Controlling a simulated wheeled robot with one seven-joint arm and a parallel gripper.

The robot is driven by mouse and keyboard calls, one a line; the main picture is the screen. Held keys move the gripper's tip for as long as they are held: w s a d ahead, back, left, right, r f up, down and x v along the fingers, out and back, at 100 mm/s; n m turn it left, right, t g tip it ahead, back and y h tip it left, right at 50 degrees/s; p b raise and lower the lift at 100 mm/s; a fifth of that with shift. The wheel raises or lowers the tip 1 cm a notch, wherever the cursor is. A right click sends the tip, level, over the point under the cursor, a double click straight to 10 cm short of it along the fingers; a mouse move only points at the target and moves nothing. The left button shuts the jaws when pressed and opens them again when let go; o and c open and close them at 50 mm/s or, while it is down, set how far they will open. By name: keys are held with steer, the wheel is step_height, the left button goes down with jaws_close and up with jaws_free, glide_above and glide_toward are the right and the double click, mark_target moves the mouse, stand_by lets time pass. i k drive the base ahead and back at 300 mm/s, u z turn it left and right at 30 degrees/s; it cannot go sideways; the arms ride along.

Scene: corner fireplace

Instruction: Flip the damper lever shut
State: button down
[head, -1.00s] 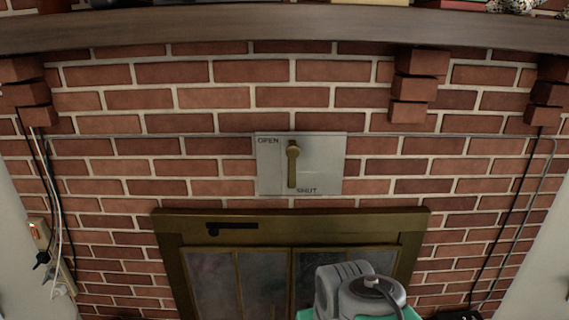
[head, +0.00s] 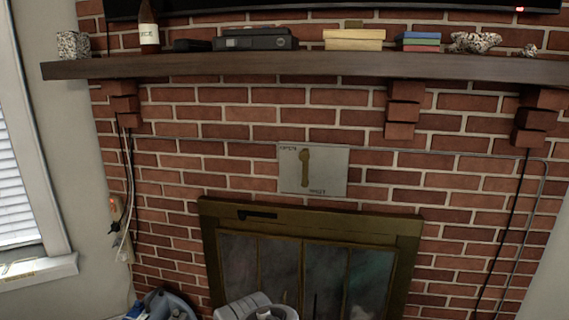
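The damper lever (head: 305,169) is a brass handle on a pale metal plate (head: 334,171) set in the brick wall above the fireplace doors. Its round end is at the top and its arm hangs down almost straight. The plate reads OPEN at its upper left and SHUT at its bottom, and the lever's arm points down towards SHUT. Nothing touches the lever. A grey rounded part of my arm shows at the bottom edge in front of the fireplace. My gripper is not in view.
A dark wooden mantel (head: 330,67) juts out above the plate, with a bottle (head: 149,30), books (head: 354,40) and ornaments on it. Brick corbels (head: 402,108) stick out below it. The brass-framed fireplace (head: 312,222) is below. A blue-grey object (head: 165,304) stands at lower left.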

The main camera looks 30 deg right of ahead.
mark_target(304, 155)
steer(key=u, duration=0.3)
steer(key=i, duration=0.95)
steer(key=z, duration=0.6)
